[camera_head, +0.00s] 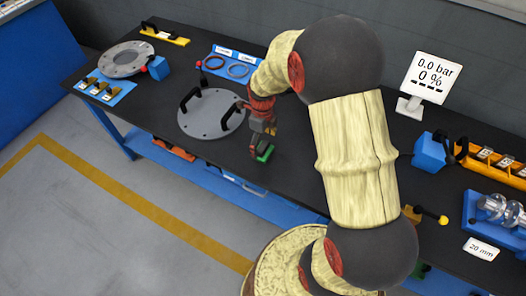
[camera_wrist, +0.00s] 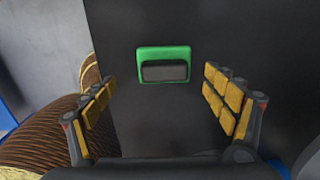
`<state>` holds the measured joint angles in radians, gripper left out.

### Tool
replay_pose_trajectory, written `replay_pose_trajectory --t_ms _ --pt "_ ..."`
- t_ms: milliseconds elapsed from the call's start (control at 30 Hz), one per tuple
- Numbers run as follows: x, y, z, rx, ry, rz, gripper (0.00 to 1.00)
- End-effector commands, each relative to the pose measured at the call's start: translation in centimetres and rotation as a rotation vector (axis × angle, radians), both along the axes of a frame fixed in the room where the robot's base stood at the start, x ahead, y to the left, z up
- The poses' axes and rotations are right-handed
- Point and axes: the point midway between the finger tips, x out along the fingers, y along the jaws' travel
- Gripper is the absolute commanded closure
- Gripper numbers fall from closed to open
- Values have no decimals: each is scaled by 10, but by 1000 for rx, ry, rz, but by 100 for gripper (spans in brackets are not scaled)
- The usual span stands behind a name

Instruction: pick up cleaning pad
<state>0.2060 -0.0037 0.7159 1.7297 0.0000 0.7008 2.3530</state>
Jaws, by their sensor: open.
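The cleaning pad is a small green block with a dark grey grip on top. In the wrist view the cleaning pad (camera_wrist: 163,53) lies on the dark bench top, ahead of and between my open fingers. My gripper (camera_wrist: 163,100) has yellow-padded fingers spread wide, with nothing between them touching either pad. In the head view the green cleaning pad (camera_head: 264,152) shows just under my gripper (camera_head: 262,143), near the bench's front edge. My gripper partly hides it there, and the height gap is hard to judge.
A grey round cover with black handles (camera_head: 212,114) lies left of my gripper. A display (camera_head: 430,78) and a blue block (camera_head: 430,151) stand to the right. The bench (camera_head: 300,150) near the pad is clear.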

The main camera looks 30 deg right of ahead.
Motion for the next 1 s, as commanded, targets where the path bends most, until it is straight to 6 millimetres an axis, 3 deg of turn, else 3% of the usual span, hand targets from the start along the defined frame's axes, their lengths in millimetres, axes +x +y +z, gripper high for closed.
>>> replay_pose_trajectory --t_ms 367,600,1000 --pt "5 -5 -47 0 0 1 14" --pt "5 -5 -47 0 -1 1 14" --pt "5 -5 -47 0 -1 1 37"
